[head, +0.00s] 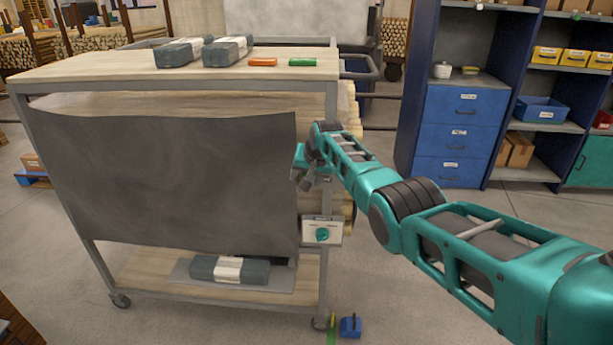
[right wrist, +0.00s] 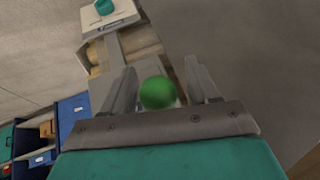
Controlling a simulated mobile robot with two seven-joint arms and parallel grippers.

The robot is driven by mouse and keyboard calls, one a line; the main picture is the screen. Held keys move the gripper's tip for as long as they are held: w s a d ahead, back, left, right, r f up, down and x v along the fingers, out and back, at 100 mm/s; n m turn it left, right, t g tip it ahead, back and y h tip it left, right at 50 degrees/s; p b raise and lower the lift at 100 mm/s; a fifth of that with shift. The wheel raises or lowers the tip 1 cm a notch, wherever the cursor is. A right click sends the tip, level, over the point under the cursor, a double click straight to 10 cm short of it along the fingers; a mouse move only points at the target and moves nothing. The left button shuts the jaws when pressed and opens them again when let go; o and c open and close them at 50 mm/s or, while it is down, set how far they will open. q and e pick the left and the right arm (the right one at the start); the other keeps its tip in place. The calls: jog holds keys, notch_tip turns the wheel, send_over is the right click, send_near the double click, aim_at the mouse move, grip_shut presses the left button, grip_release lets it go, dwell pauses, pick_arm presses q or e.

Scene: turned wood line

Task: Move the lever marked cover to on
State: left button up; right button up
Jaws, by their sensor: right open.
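My right gripper (head: 302,182) is beside the cart's right front post, above a small white panel with a teal knob (head: 322,235). The panel's lettering is too small to read. In the right wrist view the gripper (right wrist: 160,70) is open, and a green ball (right wrist: 157,92) shows between its fingers, with a gap on each side. Whether this ball is the end of the cover lever, I cannot tell; its mount is hidden. The teal knob (right wrist: 103,7) shows beyond, at the top. My left gripper is not in view.
The cart (head: 110,68) has a dark sheet (head: 180,180) hanging over its front. Wrapped packs (head: 185,53), an orange block (head: 263,61) and a green block (head: 302,62) lie on top. A blue object (head: 350,327) stands on the floor. Blue drawers (head: 460,135) stand behind.

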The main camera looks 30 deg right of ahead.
jog(key=shift+r, duration=0.1)
jog(key=p+v, duration=0.2)
jog(key=v, duration=0.1)
jog(key=shift+p, duration=0.4)
jog(key=p+v, duration=0.1)
jog(key=v, duration=0.8)
jog(key=shift+s+r+p, duration=0.25)
jog(key=shift+r+p, duration=0.05)
jog(key=shift+p, duration=0.1)
